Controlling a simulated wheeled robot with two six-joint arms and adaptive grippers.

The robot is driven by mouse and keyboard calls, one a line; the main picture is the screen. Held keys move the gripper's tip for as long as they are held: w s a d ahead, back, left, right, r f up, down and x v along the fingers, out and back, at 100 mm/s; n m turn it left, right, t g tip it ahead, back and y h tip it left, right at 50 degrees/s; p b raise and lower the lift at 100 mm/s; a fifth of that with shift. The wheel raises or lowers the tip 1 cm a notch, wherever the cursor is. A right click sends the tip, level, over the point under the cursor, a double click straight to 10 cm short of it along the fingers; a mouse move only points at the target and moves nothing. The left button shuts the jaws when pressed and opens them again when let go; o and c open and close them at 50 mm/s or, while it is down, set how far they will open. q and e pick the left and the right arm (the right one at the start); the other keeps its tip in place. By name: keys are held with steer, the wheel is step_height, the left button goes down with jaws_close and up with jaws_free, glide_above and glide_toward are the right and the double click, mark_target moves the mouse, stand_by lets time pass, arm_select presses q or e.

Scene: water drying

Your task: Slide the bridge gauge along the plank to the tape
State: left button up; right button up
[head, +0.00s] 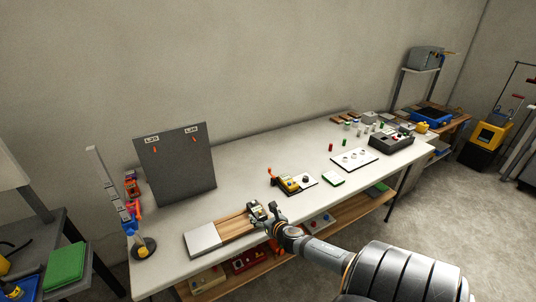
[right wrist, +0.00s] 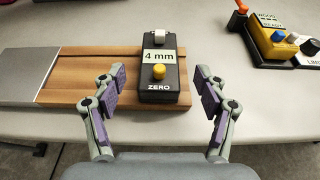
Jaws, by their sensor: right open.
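The bridge gauge (right wrist: 160,70), a dark block marked "4 mm" and "ZERO" with a yellow button and a white top piece, sits upright on the brown wooden plank (right wrist: 85,75). In the head view the gauge (head: 256,209) is toward the plank's right end. A pale grey flat section (right wrist: 25,75) covers the plank's left end, also seen in the head view (head: 203,240); I cannot tell whether it is the tape. My right gripper (head: 265,217) is open at the gauge's near end. In the right wrist view its fingers (right wrist: 160,95) stand apart on either side of the gauge, with gaps. My left gripper is out of view.
A dark panel (head: 175,165) stands behind the plank. The middle of the white table (head: 250,165) is clear.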

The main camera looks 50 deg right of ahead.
steer(key=v, duration=0.6)
steer(key=shift+s, duration=0.15)
steer(key=shift+a+r, duration=0.1)
